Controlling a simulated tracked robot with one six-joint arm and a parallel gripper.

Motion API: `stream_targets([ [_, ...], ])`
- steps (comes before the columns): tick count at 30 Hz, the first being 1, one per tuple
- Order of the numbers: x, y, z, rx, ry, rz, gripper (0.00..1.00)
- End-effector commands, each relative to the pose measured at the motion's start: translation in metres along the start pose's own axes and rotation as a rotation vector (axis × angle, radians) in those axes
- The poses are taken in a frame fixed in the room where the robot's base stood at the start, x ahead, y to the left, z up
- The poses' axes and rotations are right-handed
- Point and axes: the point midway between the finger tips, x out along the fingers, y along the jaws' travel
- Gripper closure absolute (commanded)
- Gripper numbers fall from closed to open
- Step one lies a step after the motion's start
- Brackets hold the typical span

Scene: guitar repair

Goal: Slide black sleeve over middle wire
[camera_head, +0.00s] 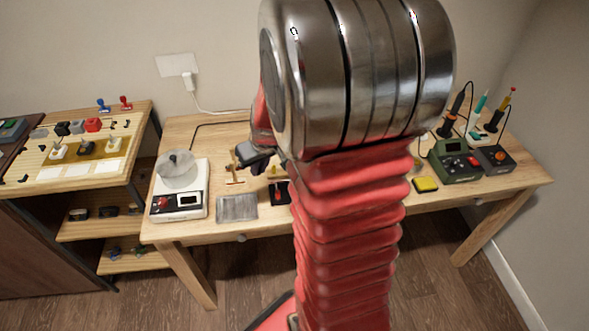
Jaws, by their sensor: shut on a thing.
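My gripper (250,158) is partly in view left of my arm, low over the back middle of the table. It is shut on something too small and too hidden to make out. A small wooden holder (234,181) stands on the table just left of and below it. The black sleeve and the middle wire cannot be told apart at this size, or are hidden by my gripper and arm.
The wooden table (170,136) holds a white device with a round metal top (179,192), a grey plate (237,208), a black-and-red item (280,193), a yellow pad (425,184) and a green soldering station (455,160). A shelf (96,235) stands left. My arm hides the middle.

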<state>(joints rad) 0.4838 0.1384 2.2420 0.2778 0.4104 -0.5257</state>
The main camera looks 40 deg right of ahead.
Motion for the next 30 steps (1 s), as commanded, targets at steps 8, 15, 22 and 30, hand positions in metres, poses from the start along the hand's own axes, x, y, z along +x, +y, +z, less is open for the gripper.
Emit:
stream_targets([
  [8, -0.015, 0.065, 0.040, 0.072, 0.008, 0.031, 0.96],
  [15, -0.020, 0.084, 0.055, 0.092, 0.012, 0.041, 0.96],
  [22, -0.020, 0.084, 0.055, 0.091, 0.012, 0.041, 0.96],
  [30, -0.016, 0.083, 0.057, 0.091, 0.011, 0.039, 0.96],
])
